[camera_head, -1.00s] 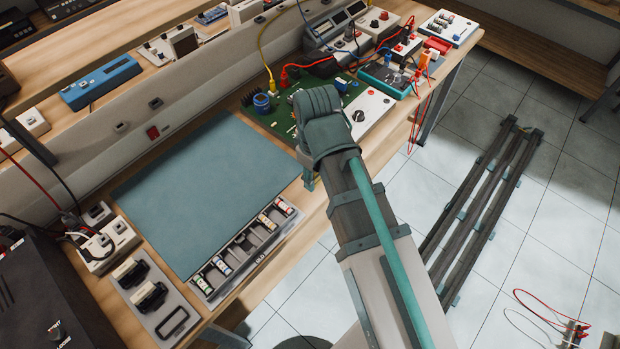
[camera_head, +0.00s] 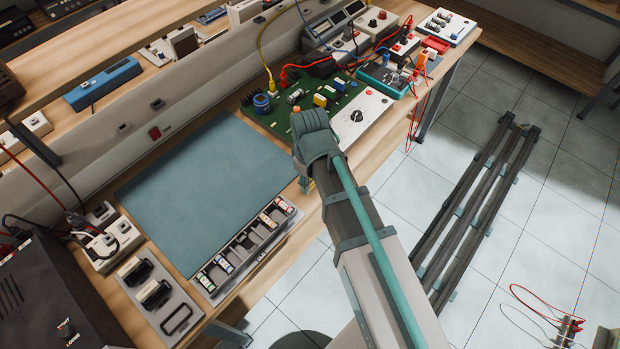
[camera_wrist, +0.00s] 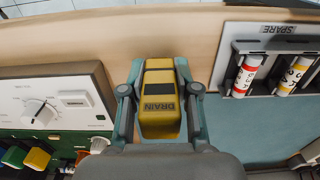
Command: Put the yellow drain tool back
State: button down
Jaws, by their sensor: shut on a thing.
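The yellow drain tool, labelled DRAIN (camera_wrist: 159,118), sits between the two fingers of my gripper (camera_wrist: 160,88) in the wrist view. The gripper is shut on it. In the head view my gripper (camera_head: 305,184) is at the bench's front edge, between the green circuit board and the parts tray; my wrist mostly hides it and the tool. A grey holder (camera_head: 203,322) at the lower left carries two dark tools with pale tops and a bare outlined slot (camera_head: 177,319) at its near end.
A teal mat (camera_head: 205,190) lies clear in the middle. A parts tray (camera_head: 205,284) with small labelled cylinders lines its front edge; it also shows in the wrist view (camera_wrist: 264,85). The green circuit board (camera_head: 270,122) and white knob panel (camera_head: 362,118) stand behind my wrist. Cables hang at right.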

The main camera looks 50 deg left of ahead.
jog(key=c, duration=0.8)
grip_release()
jog(key=shift+f, duration=0.1)
jog(key=shift+c, duration=0.2)
